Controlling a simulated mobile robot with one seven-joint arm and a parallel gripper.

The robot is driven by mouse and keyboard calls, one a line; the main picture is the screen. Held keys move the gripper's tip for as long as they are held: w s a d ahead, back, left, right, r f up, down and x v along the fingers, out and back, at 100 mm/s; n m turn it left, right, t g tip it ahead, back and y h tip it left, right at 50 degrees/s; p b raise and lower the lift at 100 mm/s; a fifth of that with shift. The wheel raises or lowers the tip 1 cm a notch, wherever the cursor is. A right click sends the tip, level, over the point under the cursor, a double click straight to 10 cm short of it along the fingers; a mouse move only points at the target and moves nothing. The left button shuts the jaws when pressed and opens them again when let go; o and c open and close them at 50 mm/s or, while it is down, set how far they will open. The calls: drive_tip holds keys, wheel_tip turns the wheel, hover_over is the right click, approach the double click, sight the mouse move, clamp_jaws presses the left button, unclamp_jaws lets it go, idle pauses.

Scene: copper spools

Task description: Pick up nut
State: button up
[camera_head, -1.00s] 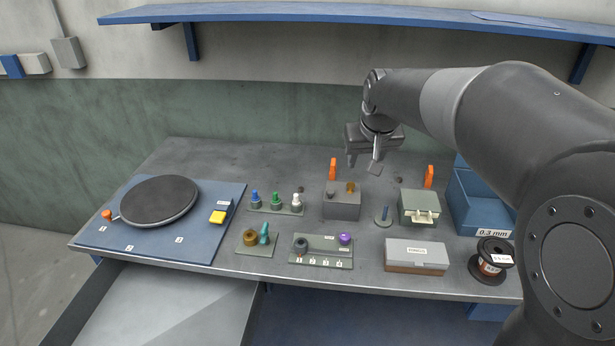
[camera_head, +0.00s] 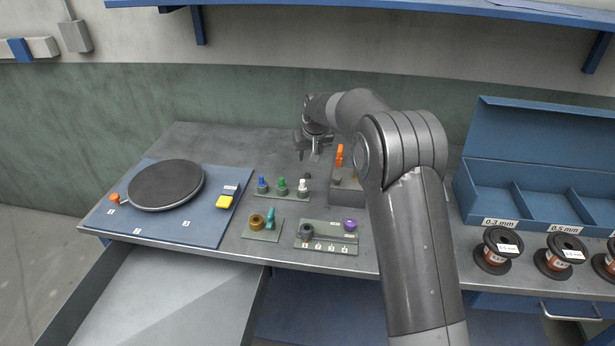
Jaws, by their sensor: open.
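I cannot tell for sure which thing is the nut. A small dark piece (camera_head: 307,176) lies on the table behind the white-capped post and could be it. A brown ring-shaped piece (camera_head: 256,222) sits on a small green plate beside a teal cone (camera_head: 270,219). A dark grey round piece (camera_head: 306,231) stands on the numbered plate (camera_head: 330,246). My gripper (camera_head: 314,156) is open and empty, above the back of the table, behind and a little above the small dark piece. The arm hides part of the right side of the table.
A plate with blue, green and white-capped posts (camera_head: 281,195) stands in front of the gripper. A grey block (camera_head: 346,201) and an orange piece (camera_head: 339,156) are to its right. A turntable (camera_head: 166,185) is at left, spools (camera_head: 492,250) and a blue bin (camera_head: 540,140) at right.

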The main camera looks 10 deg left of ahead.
hover_over(308, 174)
drive_tip(key=s, duration=0.2)
drive_tip(key=f, duration=0.4)
drive_tip(key=shift+d+f, duration=0.2)
drive_tip(key=shift+f, duration=0.05)
drive_tip(key=x, duration=0.5)
drive_tip(key=shift+s+d+f, duration=0.2)
drive_tip(key=shift+f, duration=0.05)
clamp_jaws()
